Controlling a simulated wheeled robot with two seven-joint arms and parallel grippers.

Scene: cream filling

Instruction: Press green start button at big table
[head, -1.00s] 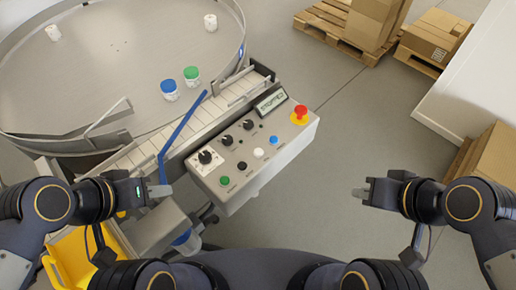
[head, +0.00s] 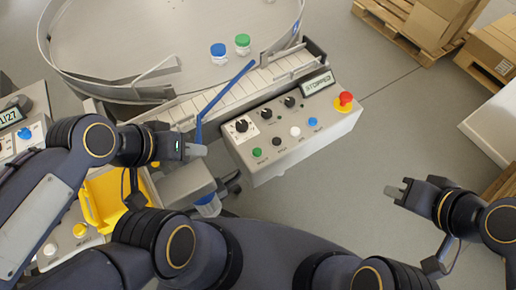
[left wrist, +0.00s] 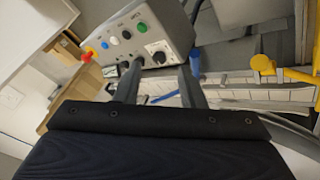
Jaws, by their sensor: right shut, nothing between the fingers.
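The green start button (head: 257,152) is at the near left corner of a grey control panel (head: 300,138), whose display reads STOPPED. In the left wrist view the green button (left wrist: 143,26) is at the end of a row of buttons, beyond the fingers. The panel stands at the near edge of the big round table (head: 150,60). My left gripper (head: 203,150) is to the left of the green button, apart from it. In the left wrist view its fingers (left wrist: 160,82) are spread with a gap between them. My right gripper (head: 388,192) is shut and empty, over the floor at right.
A blue bar (head: 222,90) rises between my left gripper and the panel. Jars with blue (head: 218,49) and green (head: 242,40) lids stand on the round table. A yellow tray (head: 105,200) is below my left arm.

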